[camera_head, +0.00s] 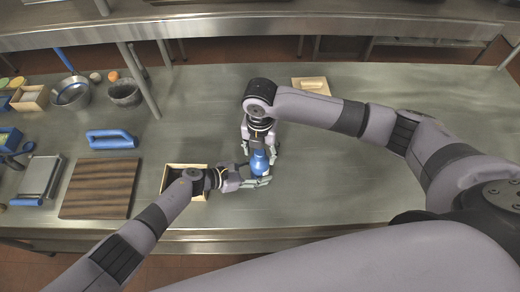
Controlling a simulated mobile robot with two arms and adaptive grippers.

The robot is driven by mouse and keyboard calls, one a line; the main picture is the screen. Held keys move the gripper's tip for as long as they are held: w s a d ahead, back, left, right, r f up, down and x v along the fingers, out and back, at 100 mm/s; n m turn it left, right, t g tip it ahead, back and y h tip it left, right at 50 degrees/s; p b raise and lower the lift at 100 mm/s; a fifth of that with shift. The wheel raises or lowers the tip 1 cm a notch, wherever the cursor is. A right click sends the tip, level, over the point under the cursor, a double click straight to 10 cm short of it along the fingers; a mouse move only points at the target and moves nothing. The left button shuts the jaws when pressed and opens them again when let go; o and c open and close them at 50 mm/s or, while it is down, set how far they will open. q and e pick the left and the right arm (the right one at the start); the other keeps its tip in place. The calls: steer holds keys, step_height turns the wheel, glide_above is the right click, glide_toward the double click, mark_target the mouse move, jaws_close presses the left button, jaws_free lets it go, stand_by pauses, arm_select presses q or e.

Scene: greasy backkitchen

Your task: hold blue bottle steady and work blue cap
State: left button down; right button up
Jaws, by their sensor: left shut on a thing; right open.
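The blue bottle (259,164) stands upright on the steel counter near its front edge, in the middle of the head view. My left gripper (257,174) reaches in from the left and is shut on the bottle's lower part. My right gripper (260,152) points down from above, its fingers open on either side of the bottle's upper end. The blue cap cannot be told apart from the bottle at this size and is partly hidden between the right fingers. Whether those fingers touch it cannot be told.
An open wooden box (172,176) lies just left of the bottle, partly under my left arm. A dark wooden board (98,188), a blue-handled tool (111,139) and metal bowls (72,94) are farther left. A wooden block (311,85) lies behind. The counter to the right is clear.

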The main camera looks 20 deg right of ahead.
mark_target(260, 152)
step_height(260, 152, up, 12)
stand_by(0.6)
arm_select(q)
steer(key=c, duration=0.7)
jaws_free()
steer(key=v, duration=1)
steer(key=shift+a+r, duration=0.1)
steer(key=shift+a, duration=0.2)
steer(key=shift+a+r, duration=0.35)
steer(key=shift+a, duration=0.25)
